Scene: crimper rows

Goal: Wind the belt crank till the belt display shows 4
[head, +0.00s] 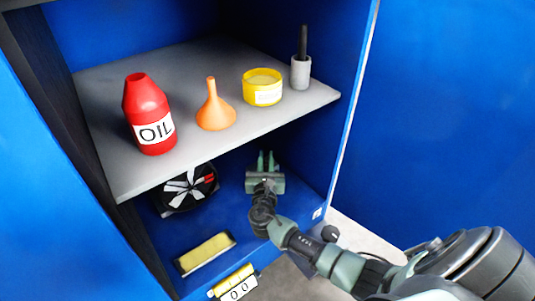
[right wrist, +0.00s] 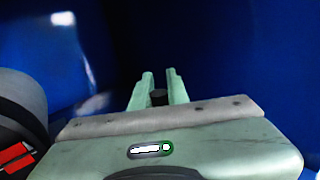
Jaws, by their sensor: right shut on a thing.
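My right gripper (head: 265,160) reaches into the lower bay of the blue cabinet, under the shelf. It is shut on a small dark knob (right wrist: 158,97), which shows between its fingers in the right wrist view. The knob looks like the crank's grip; the rest of the crank is hidden or lost in shadow. A yellow counter (head: 234,284) on the cabinet's lower front edge shows two digits that look like 0 0. A black wheel (head: 188,189) with white spokes and a red mark stands left of the gripper. My left gripper is not in view.
The grey shelf (head: 110,165) above holds a red oil bottle (head: 148,115), an orange funnel (head: 215,108), a yellow tin (head: 262,88) and a grey cup (head: 301,72). A yellow block (head: 205,253) lies on the bay floor. A dark round knob (head: 330,233) is at lower right.

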